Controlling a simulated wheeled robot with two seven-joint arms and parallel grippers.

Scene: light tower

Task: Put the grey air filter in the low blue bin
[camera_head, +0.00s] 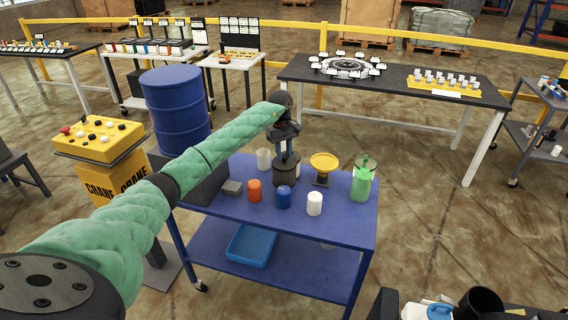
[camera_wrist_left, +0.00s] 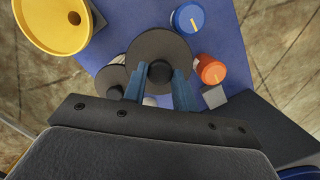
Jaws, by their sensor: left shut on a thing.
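The grey air filter, a dark ribbed cylinder (camera_head: 286,172), is upright at the middle of the blue cart's top (camera_head: 338,233). Whether its base touches the top is unclear. My left gripper (camera_head: 286,147) points down over it, its blue fingers shut on the filter's top knob. In the left wrist view the fingers (camera_wrist_left: 160,84) flank the knob above the filter's round dark lid (camera_wrist_left: 149,50). The low blue bin (camera_head: 252,245) is on the cart's lower shelf, under the top, and looks empty. My right gripper is out of view.
Around the filter stand an orange canister (camera_head: 255,191), a blue one (camera_head: 284,197), a white one (camera_head: 314,204), a pale cylinder (camera_head: 263,159), a yellow dish on a stand (camera_head: 323,164) and a green jug (camera_head: 361,182). A small grey block (camera_head: 231,188) lies left.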

